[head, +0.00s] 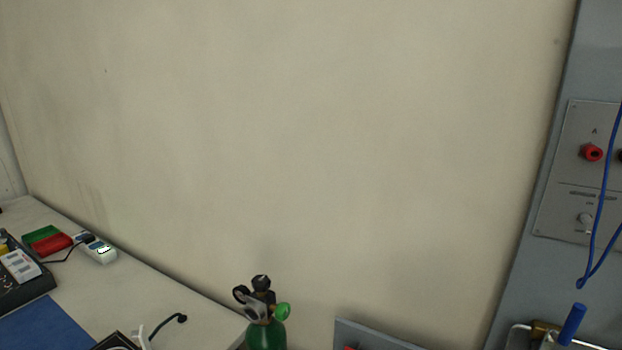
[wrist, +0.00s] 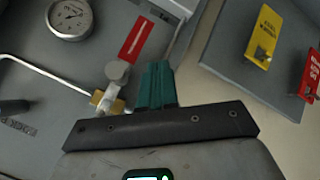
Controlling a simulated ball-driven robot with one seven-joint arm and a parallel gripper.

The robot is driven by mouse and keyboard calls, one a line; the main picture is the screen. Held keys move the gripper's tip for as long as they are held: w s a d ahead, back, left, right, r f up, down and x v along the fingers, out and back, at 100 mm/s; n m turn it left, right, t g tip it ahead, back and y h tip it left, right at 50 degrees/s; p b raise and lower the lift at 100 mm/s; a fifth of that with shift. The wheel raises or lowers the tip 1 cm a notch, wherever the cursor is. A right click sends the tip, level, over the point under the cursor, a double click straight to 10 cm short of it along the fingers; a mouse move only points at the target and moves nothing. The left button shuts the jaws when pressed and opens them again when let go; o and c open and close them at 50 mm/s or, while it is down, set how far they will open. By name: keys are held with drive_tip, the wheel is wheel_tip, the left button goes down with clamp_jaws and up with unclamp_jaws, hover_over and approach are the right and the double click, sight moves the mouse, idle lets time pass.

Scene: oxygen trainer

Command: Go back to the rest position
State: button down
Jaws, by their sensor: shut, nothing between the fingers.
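My gripper (wrist: 157,82) shows in the wrist view, with its teal fingers closed together and nothing visible between them. It is over a grey panel, with a brass and grey fitting (wrist: 112,88) just left of the fingers. I cannot tell whether the fingers touch that fitting. My gripper and arm do not show in the head view.
In the wrist view, a round gauge (wrist: 70,17), a red tag (wrist: 137,40) and a yellow tag (wrist: 264,38) are around the fingers. In the head view, a green cylinder (head: 266,336) stands by the wall, and a grey cabinet (head: 545,255) is right.

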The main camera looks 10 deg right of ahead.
drive_tip(key=s+a+f+g+y, duration=0.3)
drive_tip(key=s+f, duration=0.8)
drive_tip(key=s+a+f+g+y, duration=0.2)
drive_tip(key=s+a+f+y, duration=0.1)
drive_tip(key=s+f, duration=0.8)
drive_tip(key=shift+s+a+f+m+g+y, duration=0.15)
drive_tip(key=shift+f+m+g+y, duration=0.2)
drive_tip(key=shift+f, duration=0.3)
